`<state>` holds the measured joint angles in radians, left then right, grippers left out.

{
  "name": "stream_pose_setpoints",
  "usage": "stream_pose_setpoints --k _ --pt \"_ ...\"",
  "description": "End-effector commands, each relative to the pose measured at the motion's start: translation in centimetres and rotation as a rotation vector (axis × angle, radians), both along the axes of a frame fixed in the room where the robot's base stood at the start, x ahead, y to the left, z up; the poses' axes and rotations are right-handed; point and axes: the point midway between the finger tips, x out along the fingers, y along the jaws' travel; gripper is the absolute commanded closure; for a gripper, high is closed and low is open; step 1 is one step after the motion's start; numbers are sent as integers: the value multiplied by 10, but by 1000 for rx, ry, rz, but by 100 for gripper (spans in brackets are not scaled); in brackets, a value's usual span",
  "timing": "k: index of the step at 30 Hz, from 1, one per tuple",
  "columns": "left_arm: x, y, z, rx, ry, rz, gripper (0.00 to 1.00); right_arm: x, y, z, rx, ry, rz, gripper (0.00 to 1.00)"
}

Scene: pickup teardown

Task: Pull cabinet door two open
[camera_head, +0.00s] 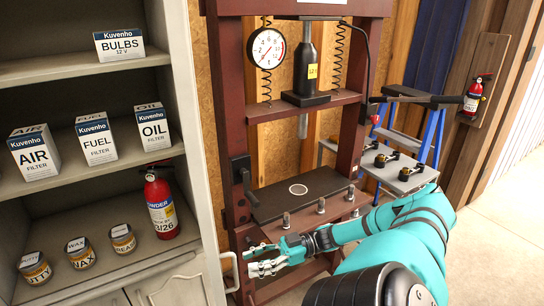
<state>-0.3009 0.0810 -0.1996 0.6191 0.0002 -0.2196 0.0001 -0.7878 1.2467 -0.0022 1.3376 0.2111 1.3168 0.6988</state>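The white cabinet has lower doors at the bottom left of the head view. The right-hand door (178,288) shows its raised panel and looks shut; its lower part is cut off by the frame. A pale curved handle (229,272) stands at the right edge of the cabinet. No label shows which door is number two. My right gripper (247,262) points left, just right of the handle, with its two fingers apart and nothing visible between them. I cannot tell whether a fingertip touches the handle. My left gripper is out of view.
A dark red shop press (231,90) with a gauge (267,48) stands right behind my gripper. The cabinet shelves hold filter boxes (98,138), a fire extinguisher (161,205) and small jars (80,253). A blue stepladder (433,135) stands right; open floor (500,230) lies beyond my arm.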

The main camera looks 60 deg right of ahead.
Motion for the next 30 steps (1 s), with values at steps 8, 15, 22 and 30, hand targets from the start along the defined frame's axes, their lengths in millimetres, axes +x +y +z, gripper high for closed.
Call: stream_pose_setpoints --k 8,15,22,30 --pt "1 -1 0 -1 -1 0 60 -33 -39 0 -1 -2 -2 66" --pt "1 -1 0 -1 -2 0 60 -42 -48 0 -1 -1 0 66" --pt "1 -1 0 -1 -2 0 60 -42 -48 0 -1 -1 1 66" --pt "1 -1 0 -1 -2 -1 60 -41 -47 0 0 -1 1 66"
